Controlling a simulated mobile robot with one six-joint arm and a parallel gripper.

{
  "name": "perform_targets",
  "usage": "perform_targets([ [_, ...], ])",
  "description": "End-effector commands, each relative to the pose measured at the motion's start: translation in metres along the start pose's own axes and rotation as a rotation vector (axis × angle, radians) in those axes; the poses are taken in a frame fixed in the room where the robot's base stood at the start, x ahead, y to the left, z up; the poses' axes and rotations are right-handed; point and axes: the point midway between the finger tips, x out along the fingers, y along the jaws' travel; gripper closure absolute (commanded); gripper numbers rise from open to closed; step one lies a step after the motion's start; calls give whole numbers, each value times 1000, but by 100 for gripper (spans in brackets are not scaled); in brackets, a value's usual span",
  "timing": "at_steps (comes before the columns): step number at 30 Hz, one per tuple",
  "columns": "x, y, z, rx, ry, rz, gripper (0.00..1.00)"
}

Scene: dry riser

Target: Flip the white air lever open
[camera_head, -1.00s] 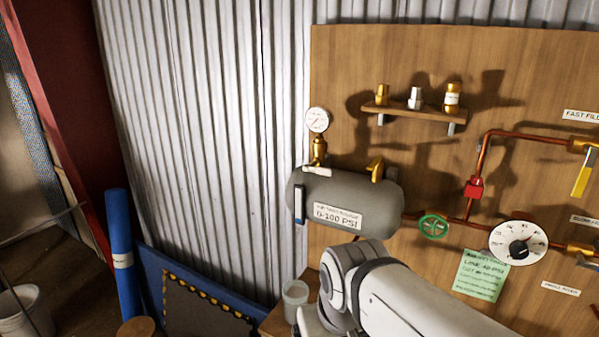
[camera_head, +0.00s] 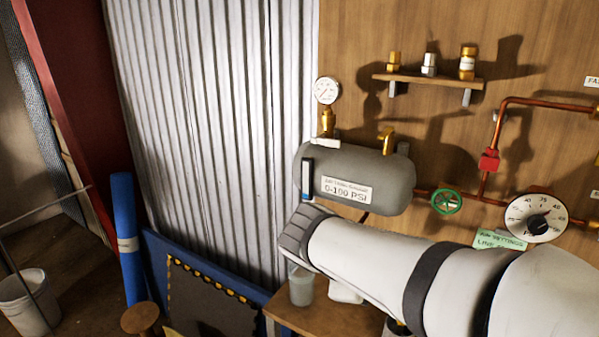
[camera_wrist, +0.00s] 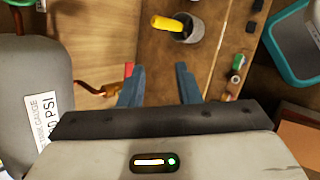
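A small white lever-like piece (camera_head: 325,144) sits on top of the grey air tank (camera_head: 385,178), at the foot of the brass gauge stem; I cannot be sure that it is the air lever. The tank also shows at the left of the wrist view (camera_wrist: 35,65). My gripper (camera_wrist: 158,82) is open and empty, with its two blue-grey fingers apart. It is to the right of the tank in the wrist view. In the head view my arm hides the gripper.
A round gauge (camera_head: 326,91) stands above the tank, and a green handwheel (camera_head: 446,201) is on the pipe to its right. A red-tipped copper fitting (camera_wrist: 128,70) is close to the left finger. A cup (camera_wrist: 187,27) holds a yellow handle. A shelf (camera_head: 430,80) hangs above.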

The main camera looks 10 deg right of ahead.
Motion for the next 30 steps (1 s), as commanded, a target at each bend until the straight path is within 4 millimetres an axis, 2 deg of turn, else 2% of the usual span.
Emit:
perform_targets([
  [2,8,16,-8,-159,-67,100,77],
  [7,3,60,-24,-474,-235,319,91],
  [10,-7,85,-40,-643,-348,447,99],
  [15,-35,119,-75,-879,-551,656,100],
  [22,-72,141,-111,-1046,-756,841,100],
  [25,-82,144,-118,-1072,-800,878,100],
  [30,-86,146,-121,-1083,-819,894,100],
])
